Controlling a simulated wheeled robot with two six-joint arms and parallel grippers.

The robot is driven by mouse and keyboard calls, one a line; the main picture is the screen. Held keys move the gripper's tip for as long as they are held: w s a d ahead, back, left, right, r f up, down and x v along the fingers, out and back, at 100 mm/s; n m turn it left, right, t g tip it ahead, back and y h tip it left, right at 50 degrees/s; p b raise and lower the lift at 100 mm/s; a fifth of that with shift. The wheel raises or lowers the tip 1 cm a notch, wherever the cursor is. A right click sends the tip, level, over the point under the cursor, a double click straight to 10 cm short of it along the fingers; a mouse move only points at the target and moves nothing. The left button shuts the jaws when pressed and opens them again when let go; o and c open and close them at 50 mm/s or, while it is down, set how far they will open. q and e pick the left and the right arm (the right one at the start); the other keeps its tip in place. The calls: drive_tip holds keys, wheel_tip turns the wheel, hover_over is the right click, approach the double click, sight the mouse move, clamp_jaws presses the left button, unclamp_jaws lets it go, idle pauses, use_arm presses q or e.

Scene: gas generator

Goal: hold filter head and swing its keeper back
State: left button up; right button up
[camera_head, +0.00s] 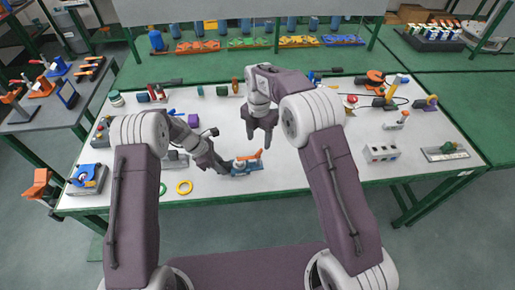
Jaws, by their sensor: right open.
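A small blue unit (240,168) with an orange lever (257,155) on top sits near the front edge of the white table; it looks like the filter head with its keeper. The lever points up and to the right. My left gripper (226,168) reaches in from the left and is right against the unit's left side. Its fingers are too small and dark to show whether they grip it. My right gripper (261,139) points down above and behind the unit, with its fingers apart and nothing between them. It is clear of the lever.
A yellow ring (184,187) and a green ring lie left of the unit. A grey box (380,153) and a plate with a green knob (446,151) stand at the right. Several tools and parts line the table's back. The table between the unit and the grey box is mostly clear.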

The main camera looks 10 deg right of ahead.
use_arm(q)
drive_tip(key=o, duration=0.4)
drive_tip(key=shift+o, duration=0.2)
drive_tip(key=shift+r, duration=0.1)
drive_tip(key=v, duration=1.2)
